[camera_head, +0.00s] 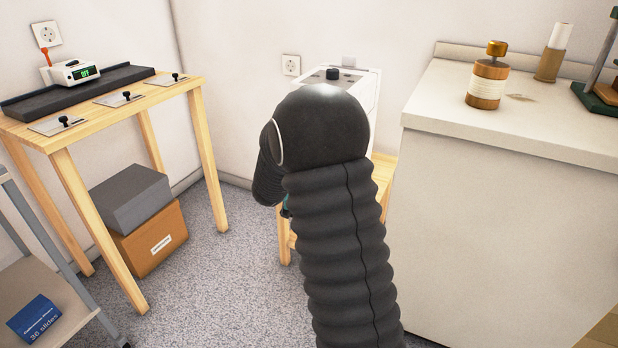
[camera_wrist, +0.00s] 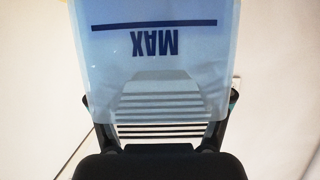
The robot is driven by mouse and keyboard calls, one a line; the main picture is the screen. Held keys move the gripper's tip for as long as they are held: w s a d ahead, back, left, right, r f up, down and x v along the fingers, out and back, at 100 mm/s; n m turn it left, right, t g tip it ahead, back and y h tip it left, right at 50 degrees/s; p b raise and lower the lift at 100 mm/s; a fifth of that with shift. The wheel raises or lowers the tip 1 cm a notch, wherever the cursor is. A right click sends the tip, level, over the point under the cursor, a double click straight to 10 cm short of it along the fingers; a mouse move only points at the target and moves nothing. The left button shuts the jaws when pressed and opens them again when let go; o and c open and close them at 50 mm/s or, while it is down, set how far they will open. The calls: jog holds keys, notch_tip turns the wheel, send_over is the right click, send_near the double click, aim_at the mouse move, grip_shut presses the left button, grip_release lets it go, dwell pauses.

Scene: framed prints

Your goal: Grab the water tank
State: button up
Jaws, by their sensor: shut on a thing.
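The water tank (camera_wrist: 150,65) is a pale blue, translucent container with a dark line and an upside-down "MAX" mark. It fills the upper middle of the wrist view. My gripper (camera_wrist: 160,106) is shut on the tank, with one dark finger at each side of its lower part in that picture. Pale horizontal slats show through and below the tank. In the head view my dark, ribbed arm hides the tank and nearly all of the gripper. A white machine (camera_head: 362,88) with a black knob on top stands behind my arm, partly hidden, on a wooden stand (camera_head: 284,238).
A white counter (camera_head: 425,95) stands close on the right, bearing a wooden grinder (camera_head: 487,82). A wooden table (camera_head: 190,84) stands left, with a grey box (camera_head: 130,197) on a cardboard box (camera_head: 150,240) beneath. Speckled floor (camera_head: 215,290) is clear between.

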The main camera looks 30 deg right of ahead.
jog(key=f+v, duration=0.1)
jog(key=v, duration=0.8)
jog(key=s+a+f+p+v, duration=0.1)
jog(key=f+v, duration=0.1)
jog(key=v, duration=0.6)
jog(key=shift+s+a, duration=0.2)
jog(key=shift+a, duration=0.15)
dwell(0.6)
jog(key=shift+w+a+f, duration=0.1)
